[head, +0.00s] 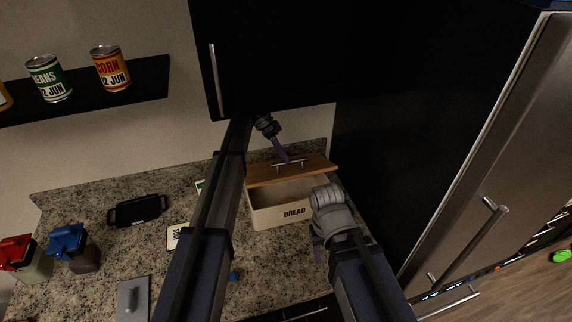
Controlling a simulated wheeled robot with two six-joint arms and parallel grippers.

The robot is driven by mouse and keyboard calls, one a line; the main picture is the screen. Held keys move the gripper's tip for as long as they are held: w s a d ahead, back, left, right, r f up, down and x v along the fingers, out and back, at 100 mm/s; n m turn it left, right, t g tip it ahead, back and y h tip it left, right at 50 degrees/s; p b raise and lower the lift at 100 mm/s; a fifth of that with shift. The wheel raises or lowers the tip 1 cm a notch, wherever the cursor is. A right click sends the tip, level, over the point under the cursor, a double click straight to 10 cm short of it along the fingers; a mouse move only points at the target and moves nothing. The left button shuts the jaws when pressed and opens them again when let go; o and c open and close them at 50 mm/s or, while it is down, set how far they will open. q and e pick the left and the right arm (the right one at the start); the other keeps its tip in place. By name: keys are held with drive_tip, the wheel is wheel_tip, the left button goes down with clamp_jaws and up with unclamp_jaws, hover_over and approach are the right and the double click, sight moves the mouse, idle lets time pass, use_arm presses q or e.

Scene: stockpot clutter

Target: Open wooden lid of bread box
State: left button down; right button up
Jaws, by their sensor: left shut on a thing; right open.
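The cream bread box (268,215), marked BREAD, stands on the counter against the back wall. Its wooden lid (312,167) is raised at the back, so the inside of the box shows below it. My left gripper (284,157) is at the lid's metal handle (292,164) and shut on it. My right gripper (318,250) is open and empty in front of the box's right part. My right arm hides the box's front right corner.
A black cabinet (270,60) hangs above the box, and a tall dark fridge side (390,130) stands close on the right. A black tray (138,210), red-lidded jar (22,258) and blue-lidded jar (72,248) stand at left. Cans sit on a shelf (135,85).

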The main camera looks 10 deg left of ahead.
use_arm(q)
drive_tip(key=shift+w+a+r, duration=0.15)
drive_tip(key=shift+w+a, duration=0.05)
drive_tip(key=shift+w, duration=0.2)
drive_tip(key=c, duration=1.2)
unclamp_jaws()
drive_tip(key=shift+c, duration=0.2)
drive_tip(key=o, duration=0.4)
drive_tip(key=shift+w, duration=0.1)
drive_tip(key=shift+o, duration=0.2)
drive_tip(key=shift+s, duration=0.2)
